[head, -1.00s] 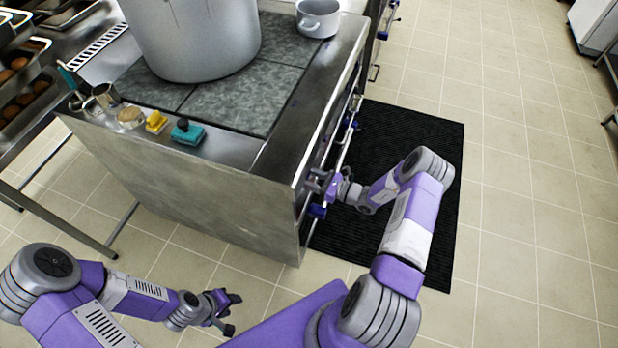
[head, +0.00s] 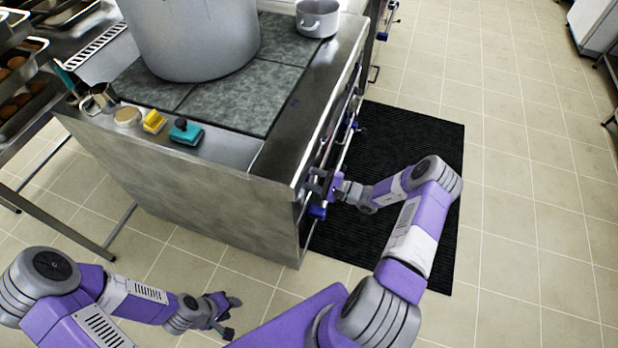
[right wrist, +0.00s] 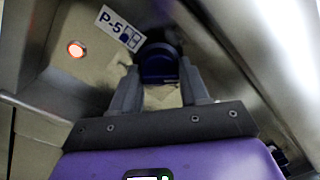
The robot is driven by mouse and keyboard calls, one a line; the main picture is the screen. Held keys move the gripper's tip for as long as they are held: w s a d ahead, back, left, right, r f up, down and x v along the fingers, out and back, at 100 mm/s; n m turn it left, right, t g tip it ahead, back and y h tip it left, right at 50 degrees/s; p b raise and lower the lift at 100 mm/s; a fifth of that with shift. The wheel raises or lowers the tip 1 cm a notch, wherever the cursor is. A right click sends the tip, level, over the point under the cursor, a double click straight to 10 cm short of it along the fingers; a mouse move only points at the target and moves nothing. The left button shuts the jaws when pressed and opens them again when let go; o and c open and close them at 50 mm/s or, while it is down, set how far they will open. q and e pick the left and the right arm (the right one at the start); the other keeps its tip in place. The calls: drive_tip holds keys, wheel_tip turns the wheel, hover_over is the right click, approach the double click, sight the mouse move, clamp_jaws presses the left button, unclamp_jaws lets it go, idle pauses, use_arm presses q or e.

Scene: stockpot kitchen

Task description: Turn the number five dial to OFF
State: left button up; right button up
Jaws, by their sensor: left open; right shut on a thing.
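The number five dial (right wrist: 158,65) is a dark blue knob on the stove's front panel, beside a label reading P-5 (right wrist: 120,28). My right gripper (right wrist: 160,88) is shut on this dial, one grey finger on each side of it. In the head view my right gripper (head: 322,187) is at the stove's front side, and the dial in it is largely hidden. The dial's pointer and any OFF mark cannot be made out. My left gripper (head: 229,314) is open and empty, low over the floor left of my base.
A red lamp (right wrist: 76,50) glows on the panel near the label. The stove (head: 180,195) carries a large pot (head: 195,40) and a small pot (head: 318,18). A rail runs along its front. A black mat (head: 415,135) lies before it; tiled floor is open at right.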

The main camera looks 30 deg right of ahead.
drive_tip(key=n, duration=0.6)
drive_tip(key=shift+f, duration=0.1)
drive_tip(key=shift+n+g+y, duration=0.4)
drive_tip(key=shift+n+y, duration=0.1)
drive_tip(key=shift+n, duration=1.8)
drive_tip(key=o, duration=1)
drive_tip(key=shift+o, duration=0.2)
drive_tip(key=shift+d, duration=0.15)
drive_tip(key=v, duration=0.7)
drive_tip(key=shift+s+p, duration=0.2)
drive_tip(key=shift+p, duration=0.15)
drive_tip(key=shift+d, duration=0.1)
